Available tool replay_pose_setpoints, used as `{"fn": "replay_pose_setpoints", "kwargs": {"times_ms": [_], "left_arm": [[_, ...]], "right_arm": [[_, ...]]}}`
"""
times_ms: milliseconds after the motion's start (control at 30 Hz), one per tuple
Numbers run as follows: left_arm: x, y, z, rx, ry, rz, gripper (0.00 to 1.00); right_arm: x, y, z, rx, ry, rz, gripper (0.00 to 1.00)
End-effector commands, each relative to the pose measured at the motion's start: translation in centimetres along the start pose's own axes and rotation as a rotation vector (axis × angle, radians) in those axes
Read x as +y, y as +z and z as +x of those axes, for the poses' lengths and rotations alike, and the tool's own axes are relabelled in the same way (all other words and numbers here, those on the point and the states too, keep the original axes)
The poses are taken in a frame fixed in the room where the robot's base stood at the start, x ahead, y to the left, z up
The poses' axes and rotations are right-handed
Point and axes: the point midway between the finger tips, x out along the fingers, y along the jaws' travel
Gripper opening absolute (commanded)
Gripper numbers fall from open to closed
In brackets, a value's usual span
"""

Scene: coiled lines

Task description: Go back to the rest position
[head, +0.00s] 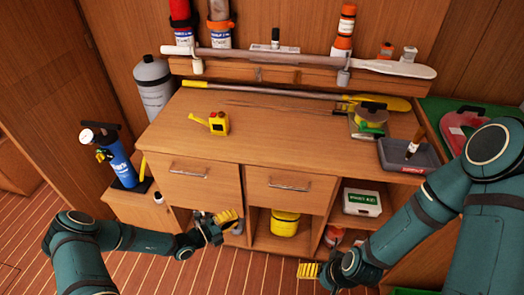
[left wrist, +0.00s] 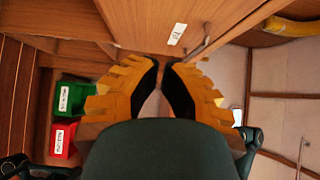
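My left gripper (head: 227,217) shows in the head view in front of the cabinet's lower shelves, below the left drawer. In the left wrist view its two yellow fingers (left wrist: 163,64) lean together, their tips almost meeting with only a thin gap. Nothing is seen held between them. My right gripper (head: 308,270) is low in the head view, in front of the cabinet's lower right part, fingers pointing left. Its yellow fingers overlap from this angle, so their spacing is unclear. No held thing shows there.
The wooden cabinet (head: 270,135) bears a small yellow box (head: 218,123) and a grey tray (head: 400,163). A yellow container (head: 285,223) and a white box (head: 361,202) sit on its shelves. A blue cylinder (head: 122,163) stands left. The striped floor (head: 110,190) is free at left.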

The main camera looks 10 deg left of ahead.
Motion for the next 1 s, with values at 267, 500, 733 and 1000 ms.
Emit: {"fn": "replay_pose_setpoints", "kwargs": {"times_ms": [267, 500, 733, 1000], "left_arm": [[-0.2, -3.1, 1.1, 0.131, 0.052, 0.117, 0.0], [0.4, -16.3, -0.5, 0.855, 0.167, 0.899, 0.0], [-0.3, -19.9, -6.3, 1.556, -0.108, 1.883, 0.0], [-4.5, -19.3, -6.8, -1.636, 0.582, -2.326, 0.0]], "right_arm": [[0.0, 0.0, 0.0, 0.0, 0.0, 0.0, 0.79], [0.0, 0.0, 0.0, 0.0, 0.0, 0.0, 0.79], [0.0, 0.0, 0.0, 0.0, 0.0, 0.0, 0.79], [0.0, 0.0, 0.0, 0.0, 0.0, 0.0, 0.79]]}}
